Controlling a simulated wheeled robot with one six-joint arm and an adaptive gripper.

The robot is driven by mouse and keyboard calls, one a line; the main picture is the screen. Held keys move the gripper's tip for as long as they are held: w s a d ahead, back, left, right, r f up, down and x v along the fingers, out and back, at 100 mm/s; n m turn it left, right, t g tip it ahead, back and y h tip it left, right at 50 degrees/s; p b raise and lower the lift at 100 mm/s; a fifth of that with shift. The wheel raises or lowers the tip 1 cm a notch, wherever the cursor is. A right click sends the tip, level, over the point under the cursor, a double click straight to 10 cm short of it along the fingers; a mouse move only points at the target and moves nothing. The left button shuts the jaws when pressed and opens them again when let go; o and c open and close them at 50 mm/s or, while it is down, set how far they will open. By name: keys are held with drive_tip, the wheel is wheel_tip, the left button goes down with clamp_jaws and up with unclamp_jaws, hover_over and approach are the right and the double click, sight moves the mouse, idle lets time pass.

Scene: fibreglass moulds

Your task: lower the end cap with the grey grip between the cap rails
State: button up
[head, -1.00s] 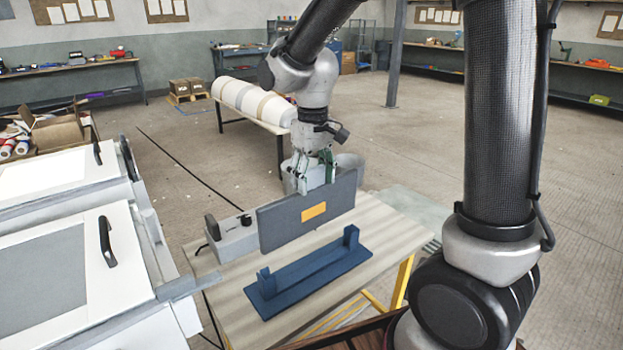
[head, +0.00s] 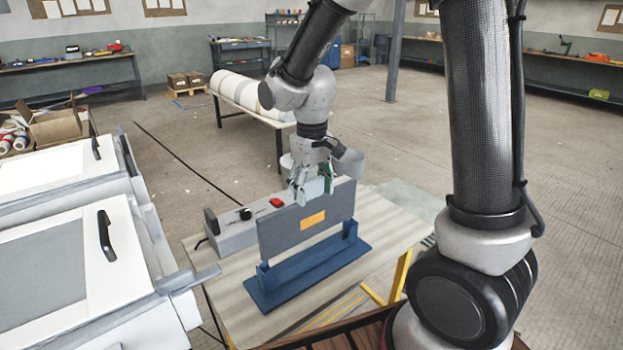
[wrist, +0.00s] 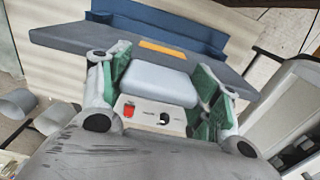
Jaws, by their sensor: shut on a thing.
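The end cap (head: 290,236) is an upright dark grey panel with an orange label. In the wrist view the panel (wrist: 85,40) runs across the top, with its light grey grip (wrist: 150,82) between the green-padded fingers. My gripper (head: 313,190) is shut on this grip. The cap rails (head: 308,268) are a blue base with an upright post at each end. The panel hangs over the base, its lower edge near the height of the posts. I cannot tell whether its ends sit inside the posts; fingers and panel hide part of the far side.
A grey control box (head: 238,232) with a red button and black knob stands close behind the panel on the wooden table (head: 225,290). White moulds (head: 80,250) with black handles stand at the left. Table in front of the base is clear.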

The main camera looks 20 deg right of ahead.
drive_tip(key=shift+f, duration=0.6)
hover_over(312, 236)
drive_tip(key=shift+w+d+f, duration=0.1)
drive_tip(key=shift+w+f, duration=0.1)
drive_tip(key=shift+f, duration=1.8)
drive_tip(key=shift+w+f, duration=0.2)
drive_tip(key=shift+f, duration=1.75)
drive_tip(key=o, duration=1.8)
wheel_tip(312, 236, up, 12)
drive_tip(key=shift+f, duration=0.1)
